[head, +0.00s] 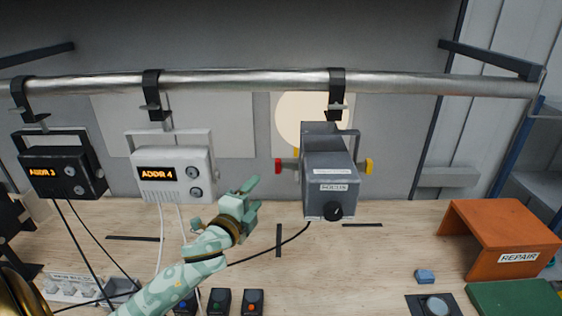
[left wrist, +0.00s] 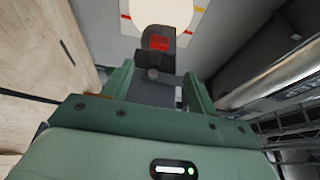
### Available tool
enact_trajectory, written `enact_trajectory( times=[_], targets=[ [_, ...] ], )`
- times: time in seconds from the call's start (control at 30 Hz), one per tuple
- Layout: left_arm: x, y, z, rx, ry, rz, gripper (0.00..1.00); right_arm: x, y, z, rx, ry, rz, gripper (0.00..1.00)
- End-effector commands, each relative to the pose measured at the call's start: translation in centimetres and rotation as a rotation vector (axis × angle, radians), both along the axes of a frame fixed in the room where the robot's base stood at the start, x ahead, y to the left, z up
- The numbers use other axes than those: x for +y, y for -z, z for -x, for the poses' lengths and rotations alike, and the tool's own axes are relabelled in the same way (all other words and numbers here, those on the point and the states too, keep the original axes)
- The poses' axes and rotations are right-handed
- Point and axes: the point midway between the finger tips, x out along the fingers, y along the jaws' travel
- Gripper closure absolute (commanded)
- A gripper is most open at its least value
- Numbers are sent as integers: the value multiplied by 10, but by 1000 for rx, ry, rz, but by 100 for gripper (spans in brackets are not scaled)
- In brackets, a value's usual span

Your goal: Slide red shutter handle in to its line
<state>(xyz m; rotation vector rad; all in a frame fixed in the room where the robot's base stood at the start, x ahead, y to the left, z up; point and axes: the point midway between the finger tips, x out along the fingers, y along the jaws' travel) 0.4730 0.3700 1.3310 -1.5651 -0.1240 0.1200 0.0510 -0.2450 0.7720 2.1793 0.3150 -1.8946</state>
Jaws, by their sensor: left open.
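The grey lamp housing (head: 330,182) hangs from the rail by a clamp. The red shutter handle (head: 278,166) sticks out on its left side, and a yellow handle (head: 369,167) on its right. My left gripper (head: 253,194) is open and empty, left of and below the red handle, apart from it. In the left wrist view, a red face (left wrist: 158,43), seemingly that handle end-on, lies beyond and between the open fingers. Small red and yellow marks show beside the light circle (left wrist: 160,8); which is the handle's line, I cannot tell. My right gripper is out of view.
A metal rail (head: 240,80) crosses above, also carrying a black box (head: 62,155) and a white box (head: 172,180). Cables hang to the wooden table. The table's middle is mostly clear.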

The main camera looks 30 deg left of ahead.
Motion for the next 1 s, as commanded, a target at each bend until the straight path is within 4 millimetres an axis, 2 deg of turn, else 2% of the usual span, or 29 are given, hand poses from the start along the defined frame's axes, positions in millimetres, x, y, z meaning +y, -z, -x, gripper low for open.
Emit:
enact_trajectory(
  times=[0.23,0.4,0.53,0.7,1.0],
  targets=[
    [10,-2,-58,0,-3,2,42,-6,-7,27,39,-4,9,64],
    [17,-1,-100,2,-4,2,42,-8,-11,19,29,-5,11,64],
    [20,0,-125,2,-3,4,42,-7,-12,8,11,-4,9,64],
    [23,2,-143,3,-2,4,42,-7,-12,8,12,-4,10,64],
    [24,2,-148,4,-2,3,42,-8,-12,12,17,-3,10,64]
  ],
)
